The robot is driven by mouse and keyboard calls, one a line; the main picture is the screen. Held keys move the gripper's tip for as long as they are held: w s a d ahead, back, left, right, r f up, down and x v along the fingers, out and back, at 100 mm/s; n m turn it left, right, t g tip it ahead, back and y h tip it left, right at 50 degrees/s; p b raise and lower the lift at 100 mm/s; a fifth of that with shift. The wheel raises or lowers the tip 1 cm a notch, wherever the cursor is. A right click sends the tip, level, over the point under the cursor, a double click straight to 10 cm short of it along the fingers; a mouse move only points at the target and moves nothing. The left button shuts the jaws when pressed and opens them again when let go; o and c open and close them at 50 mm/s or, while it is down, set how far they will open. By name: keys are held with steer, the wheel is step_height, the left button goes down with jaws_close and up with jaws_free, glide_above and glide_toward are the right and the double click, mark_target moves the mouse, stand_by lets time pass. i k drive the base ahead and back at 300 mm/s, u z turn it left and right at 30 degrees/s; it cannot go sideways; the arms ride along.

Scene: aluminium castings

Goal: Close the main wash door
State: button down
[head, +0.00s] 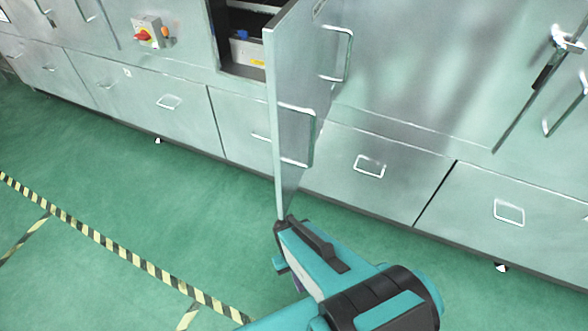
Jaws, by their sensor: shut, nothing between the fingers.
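The main wash door (287,113) is a flat metal panel in the head view. It stands open, swung out from the cabinet front toward me. Two bar handles (312,138) show on its right-hand face. Left of the door, a dark opening (226,40) shows in the cabinet. My gripper (281,226) is at the end of my teal and black arm, right by the lower corner of the door's outer edge. It is shut and empty. I cannot tell whether it touches the door.
A row of drawers with bar handles (370,166) runs below the door along the metal cabinet. A red rotary switch (143,35) is on the left. A latch lever (565,42) is at upper right. The green floor with striped tape (115,246) is clear at left.

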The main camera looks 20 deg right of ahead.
mark_target(300, 42)
steer(key=u, duration=0.05)
steer(key=k, duration=2)
steer(key=u, duration=0.9)
steer(key=i, duration=1)
